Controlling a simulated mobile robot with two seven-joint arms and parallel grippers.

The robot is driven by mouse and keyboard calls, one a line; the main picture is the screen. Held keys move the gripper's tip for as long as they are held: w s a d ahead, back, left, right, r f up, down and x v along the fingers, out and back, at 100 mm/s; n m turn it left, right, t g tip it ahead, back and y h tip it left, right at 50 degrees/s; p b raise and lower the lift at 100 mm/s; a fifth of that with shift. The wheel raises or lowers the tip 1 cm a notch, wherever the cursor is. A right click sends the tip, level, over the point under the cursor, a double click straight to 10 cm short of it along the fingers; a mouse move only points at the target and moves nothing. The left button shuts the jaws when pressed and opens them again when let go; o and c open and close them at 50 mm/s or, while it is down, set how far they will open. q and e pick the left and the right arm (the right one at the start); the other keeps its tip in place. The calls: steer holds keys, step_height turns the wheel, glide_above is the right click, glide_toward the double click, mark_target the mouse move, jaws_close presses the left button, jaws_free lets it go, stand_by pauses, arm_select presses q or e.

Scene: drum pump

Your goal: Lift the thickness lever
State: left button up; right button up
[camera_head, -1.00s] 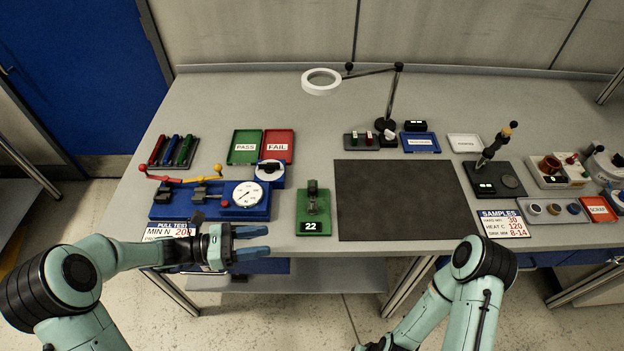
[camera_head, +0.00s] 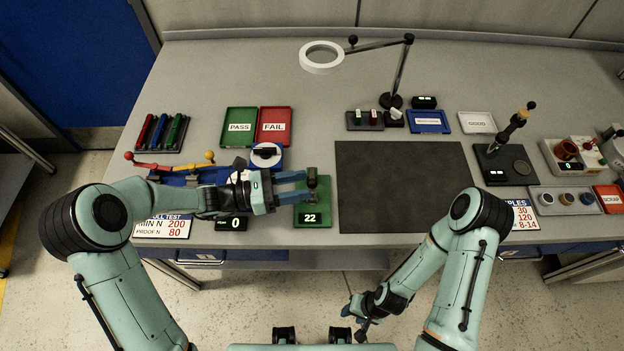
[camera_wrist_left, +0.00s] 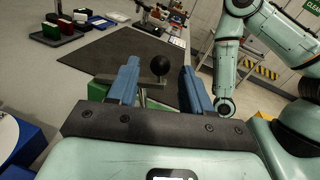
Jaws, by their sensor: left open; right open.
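A small green device (camera_head: 313,214) with a display reading 22 stands near the table's front edge. A dark upright post (camera_head: 312,178) rises from it. My left gripper (camera_head: 303,187) is open, with its blue fingers reaching right to this post. In the left wrist view a black ball knob (camera_wrist_left: 160,65) shows between the two fingers, with a gap on each side. Another stand, on a black base, has a tilted black lever (camera_head: 516,128) at the right; I cannot tell which is the thickness lever. My right gripper (camera_head: 355,318) is open, low before the table, apart from both.
A dark mat (camera_head: 400,188) lies bare right of the green device. A blue test fixture with red and yellow levers (camera_head: 170,165) is at the left, partly behind my left arm. Green PASS (camera_head: 239,127) and red FAIL (camera_head: 274,126) trays stand behind. A magnifier lamp (camera_head: 322,57) is farther back.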

mark_target(313, 183)
arm_select(q)
steer(key=shift+w+d, duration=0.2)
steer(key=shift+d, duration=0.7)
steer(key=shift+w+d, duration=0.15)
steer(key=shift+d, duration=0.75)
jaws_close()
steer(key=shift+d, duration=0.1)
